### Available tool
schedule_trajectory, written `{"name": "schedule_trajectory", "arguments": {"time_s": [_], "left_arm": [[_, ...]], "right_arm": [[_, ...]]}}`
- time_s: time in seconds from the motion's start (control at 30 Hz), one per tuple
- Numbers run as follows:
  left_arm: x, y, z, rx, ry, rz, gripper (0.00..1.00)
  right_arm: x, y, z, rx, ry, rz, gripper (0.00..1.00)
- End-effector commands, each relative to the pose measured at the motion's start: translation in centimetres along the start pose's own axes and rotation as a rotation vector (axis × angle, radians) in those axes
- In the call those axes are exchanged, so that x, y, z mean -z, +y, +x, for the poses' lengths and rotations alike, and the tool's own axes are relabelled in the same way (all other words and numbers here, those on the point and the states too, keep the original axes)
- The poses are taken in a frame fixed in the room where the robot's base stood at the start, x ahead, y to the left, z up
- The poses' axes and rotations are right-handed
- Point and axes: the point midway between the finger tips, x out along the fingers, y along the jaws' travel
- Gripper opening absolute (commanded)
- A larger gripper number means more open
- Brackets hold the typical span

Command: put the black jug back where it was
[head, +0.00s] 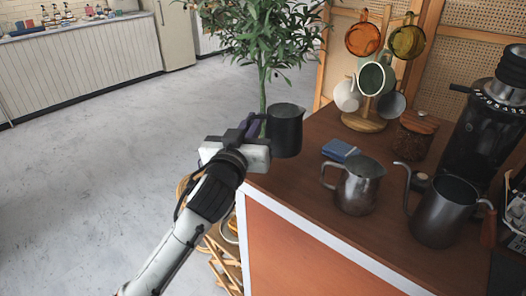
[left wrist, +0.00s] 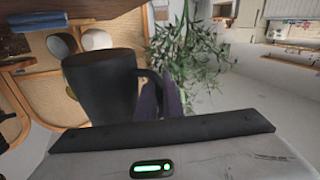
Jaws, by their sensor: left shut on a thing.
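The black jug (head: 285,132) is in my left gripper (head: 257,128), held upright just off the left edge of the wooden cart top (head: 300,165). The gripper is shut on the jug's handle side. In the left wrist view the dark jug (left wrist: 100,85) fills the left middle, with its handle at the gripper's fingers (left wrist: 160,100). The fingertips are partly hidden behind the gripper body. My right gripper is not in view.
A steel jug (head: 357,186), a gooseneck kettle (head: 440,212), a blue box (head: 340,150), a lidded jar (head: 414,135) and a mug tree (head: 365,120) stand on the cart. A dark grinder (head: 480,135) is at right. A plant (head: 262,40) is behind the jug. The cart's front-left top is clear.

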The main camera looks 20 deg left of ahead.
Motion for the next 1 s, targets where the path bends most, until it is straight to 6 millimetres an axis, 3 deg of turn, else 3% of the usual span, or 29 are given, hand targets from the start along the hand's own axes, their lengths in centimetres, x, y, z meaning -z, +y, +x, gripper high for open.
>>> {"name": "schedule_trajectory", "arguments": {"time_s": [0.4,0.87,0.9,1.0], "left_arm": [[-5.6,-0.5,-0.2,-0.001,0.000,0.002,0.00],[-6.4,-0.5,-0.2,-0.002,0.003,-0.001,0.00],[-6.3,-0.6,-0.2,-0.001,0.001,0.000,0.12],[-6.3,-0.6,-0.2,-0.001,0.001,0.001,0.26]], "right_arm": [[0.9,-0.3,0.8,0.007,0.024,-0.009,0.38],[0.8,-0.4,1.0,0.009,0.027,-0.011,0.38],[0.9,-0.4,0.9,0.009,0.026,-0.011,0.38],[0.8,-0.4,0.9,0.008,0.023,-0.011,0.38]]}}
